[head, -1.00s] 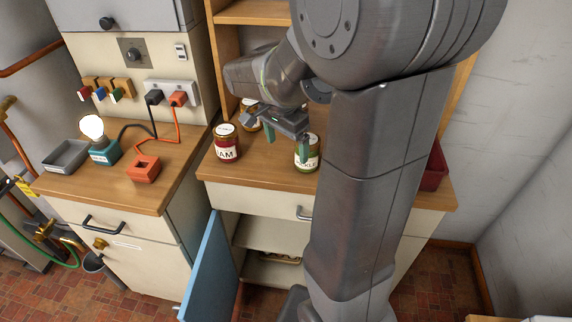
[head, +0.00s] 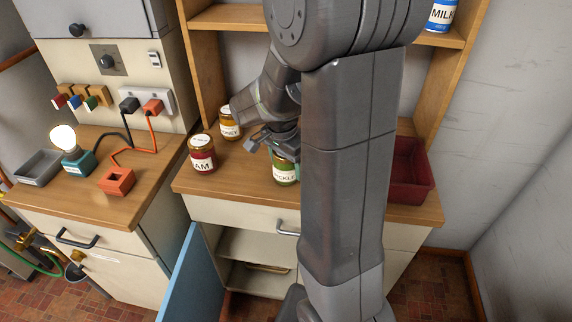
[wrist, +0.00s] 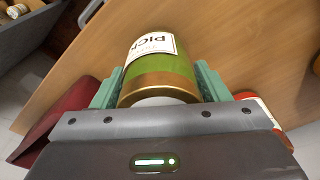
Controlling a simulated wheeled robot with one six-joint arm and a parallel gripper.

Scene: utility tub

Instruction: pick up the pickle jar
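The pickle jar (head: 285,172) is green with a gold lid and a white label. It stands upright on the wooden counter, partly covered by my gripper in the head view. In the wrist view the pickle jar (wrist: 160,68) lies between the two green fingers of my gripper (wrist: 158,85), with one finger close along each side. Little or no gap shows, and I cannot tell if the fingers press on it. In the head view my gripper (head: 275,150) is down over the jar's top, its fingers partly hidden.
A red jam jar (head: 202,156) stands left of the pickle jar, and a honey jar (head: 229,124) behind it. A dark red bin (head: 411,170) is at the counter's right. A blue cabinet door (head: 181,276) hangs open below. A milk can (head: 441,15) sits on the upper shelf.

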